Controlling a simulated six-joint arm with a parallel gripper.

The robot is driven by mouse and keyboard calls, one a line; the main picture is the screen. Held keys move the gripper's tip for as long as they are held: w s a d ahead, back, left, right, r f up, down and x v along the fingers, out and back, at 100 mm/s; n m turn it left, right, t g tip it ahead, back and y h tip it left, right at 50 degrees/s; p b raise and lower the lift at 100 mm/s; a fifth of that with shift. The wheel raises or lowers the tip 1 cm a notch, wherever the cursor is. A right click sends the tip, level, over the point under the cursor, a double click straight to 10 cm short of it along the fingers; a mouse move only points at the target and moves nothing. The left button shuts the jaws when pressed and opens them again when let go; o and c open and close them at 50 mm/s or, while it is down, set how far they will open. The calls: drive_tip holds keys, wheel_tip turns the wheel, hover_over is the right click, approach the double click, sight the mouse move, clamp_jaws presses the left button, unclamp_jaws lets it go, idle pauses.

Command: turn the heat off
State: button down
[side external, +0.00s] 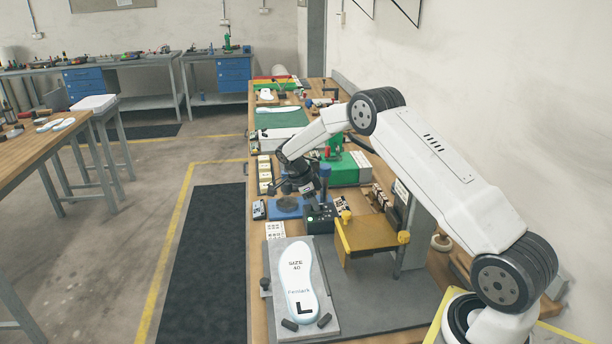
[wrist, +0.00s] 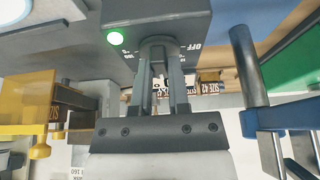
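The heat control is a dark box (side external: 320,218) in front of the blue-based press in the side view. It carries a lit green lamp, also seen in the wrist view (wrist: 115,38). In the wrist view its face shows dial marks and the word OFF, right of a dark rounded knob (wrist: 158,43). My gripper (wrist: 160,58) points at this face, with its two fingers close together and their tips at the knob. A narrow gap shows between the fingers. Whether the tips press on the knob is unclear, and the knob's pointer is hidden. In the side view my gripper (side external: 307,193) is just above the box.
A yellow stand (side external: 368,237) is close on the box's right in the side view. A blue post (side external: 324,183) stands behind my gripper. A white insole (side external: 298,280) marked L lies on a grey plate in front. Small labelled boxes (side external: 264,175) line the table's left edge.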

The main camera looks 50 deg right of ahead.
drive_tip(key=shift+n, duration=0.4)
drive_tip(key=n+t, duration=0.1)
drive_tip(key=n, duration=0.2)
drive_tip(key=n+t+h, duration=0.1)
drive_tip(key=n, duration=0.2)
drive_tip(key=shift+s+a+r, duration=0.1)
drive_tip(key=shift+s+a, duration=0.05)
drive_tip(key=shift+s, duration=0.05)
drive_tip(key=n+t, duration=0.1)
drive_tip(key=n, duration=0.2)
drive_tip(key=n+t, duration=0.1)
drive_tip(key=n, duration=0.2)
drive_tip(key=shift+s+t, duration=0.2)
drive_tip(key=shift+t, duration=0.2)
drive_tip(key=c, duration=0.6)
unclamp_jaws()
drive_tip(key=shift+r, duration=0.1)
drive_tip(key=v, duration=0.7)
drive_tip(key=shift+r, duration=0.2)
